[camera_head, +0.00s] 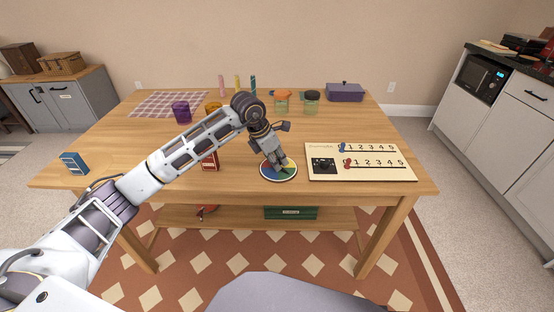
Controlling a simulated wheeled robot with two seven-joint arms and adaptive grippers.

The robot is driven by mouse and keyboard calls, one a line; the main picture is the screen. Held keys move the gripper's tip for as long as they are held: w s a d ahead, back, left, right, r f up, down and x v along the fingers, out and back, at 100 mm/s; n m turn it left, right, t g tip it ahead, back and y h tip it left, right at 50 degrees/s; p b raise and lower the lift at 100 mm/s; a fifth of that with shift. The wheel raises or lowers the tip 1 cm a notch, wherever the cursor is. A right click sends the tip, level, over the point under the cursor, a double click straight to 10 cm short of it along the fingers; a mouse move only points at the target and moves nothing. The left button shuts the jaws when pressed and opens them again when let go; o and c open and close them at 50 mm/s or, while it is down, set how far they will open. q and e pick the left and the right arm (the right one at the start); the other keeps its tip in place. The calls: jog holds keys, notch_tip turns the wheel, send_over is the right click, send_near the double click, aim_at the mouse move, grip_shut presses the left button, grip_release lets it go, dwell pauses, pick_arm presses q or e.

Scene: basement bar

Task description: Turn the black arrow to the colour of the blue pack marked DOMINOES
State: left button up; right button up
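The round spinner disc (266,171) lies near the table's front edge, with coloured sectors, blue and green among them, and a pale rim. My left gripper (281,163) points down over the disc, its tips at or just above its middle. Whether the fingers are open or shut is too small to tell. The black arrow cannot be made out; the gripper covers the disc's centre. A blue pack (74,163) stands at the table's left front corner; its lettering is too small to read. A red pack (210,162) stands left of the disc, partly behind my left arm. My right gripper is out of view.
A scoring board (390,171) with numbers and red and blue pegs lies just right of the disc. Purple (181,112) and orange (213,107) cups, jars (312,103) and a purple casserole (345,92) stand further back.

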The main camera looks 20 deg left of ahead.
pick_arm(q)
grip_shut()
